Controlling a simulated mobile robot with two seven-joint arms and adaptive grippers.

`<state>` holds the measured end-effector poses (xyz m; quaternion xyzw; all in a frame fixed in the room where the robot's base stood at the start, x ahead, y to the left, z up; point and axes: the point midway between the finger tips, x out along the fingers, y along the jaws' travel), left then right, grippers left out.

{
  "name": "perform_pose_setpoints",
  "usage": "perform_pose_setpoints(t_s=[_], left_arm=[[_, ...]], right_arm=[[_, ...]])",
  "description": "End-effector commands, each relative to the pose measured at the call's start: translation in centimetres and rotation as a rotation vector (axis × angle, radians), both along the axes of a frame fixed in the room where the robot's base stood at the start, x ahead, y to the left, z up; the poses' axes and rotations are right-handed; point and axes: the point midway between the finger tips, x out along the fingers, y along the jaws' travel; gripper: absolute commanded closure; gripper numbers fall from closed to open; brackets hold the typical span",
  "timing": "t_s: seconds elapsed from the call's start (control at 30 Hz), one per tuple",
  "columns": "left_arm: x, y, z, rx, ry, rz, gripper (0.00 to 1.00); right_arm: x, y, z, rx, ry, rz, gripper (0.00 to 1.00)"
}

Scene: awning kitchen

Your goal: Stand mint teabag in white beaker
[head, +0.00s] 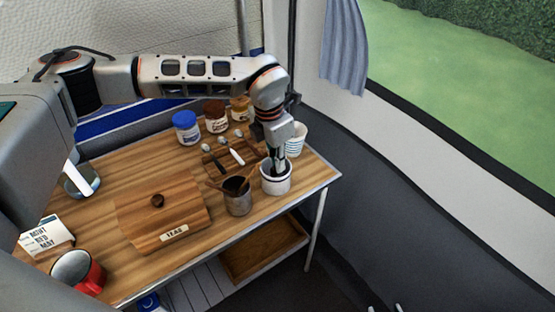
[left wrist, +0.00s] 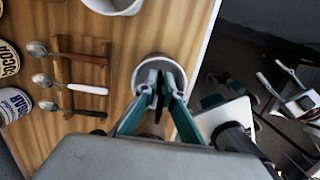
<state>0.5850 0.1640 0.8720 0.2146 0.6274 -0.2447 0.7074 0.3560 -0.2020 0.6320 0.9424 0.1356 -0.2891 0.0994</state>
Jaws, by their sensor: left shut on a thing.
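The white beaker (head: 276,186) stands upright near the right end of the wooden table. My left gripper (head: 278,163) points down into its mouth. In the left wrist view its fingers (left wrist: 160,98) are inside the rim of the beaker (left wrist: 139,72), closed on a thin dark thing. This fits the mint teabag, but fingers and beaker wall hide most of it and I cannot read a label. I cannot tell whether it touches the beaker's bottom. Two separated pale tips of my right gripper (head: 384,309) show at the bottom edge, away from the table.
A brown metal mug (head: 238,202) stands close left of the beaker, a striped paper cup (head: 297,140) just behind.

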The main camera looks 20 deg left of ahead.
Motion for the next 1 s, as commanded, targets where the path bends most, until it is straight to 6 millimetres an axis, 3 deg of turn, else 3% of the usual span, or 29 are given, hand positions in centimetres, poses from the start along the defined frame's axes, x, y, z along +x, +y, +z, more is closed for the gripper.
perform_pose_setpoints(t_s=[0.07,0.1,0.17,0.57,0.67,1.0], left_arm=[[0.0,0.0,0.0,0.0,0.0,0.0,1.0],[0.0,0.0,0.0,0.0,0.0,0.0,0.87],[0.0,0.0,0.0,0.0,0.0,0.0,0.73],[0.0,0.0,0.4,-0.001,-0.001,0.0,0.73],[-0.1,0.1,1.5,-0.001,-0.002,0.0,0.73],[-0.6,0.6,8.2,0.0,-0.004,0.0,0.73]], right_arm=[[0.0,0.0,0.0,0.0,0.0,0.0,0.6],[0.0,0.0,0.0,0.0,0.0,0.0,0.6],[0.0,0.0,0.0,0.0,0.0,0.0,0.6],[-0.2,-0.2,-0.3,-0.006,0.007,0.001,0.6],[-0.2,-0.1,-0.3,-0.004,0.006,0.0,0.6],[-0.1,0.0,-0.2,-0.002,0.004,0.0,0.6]])
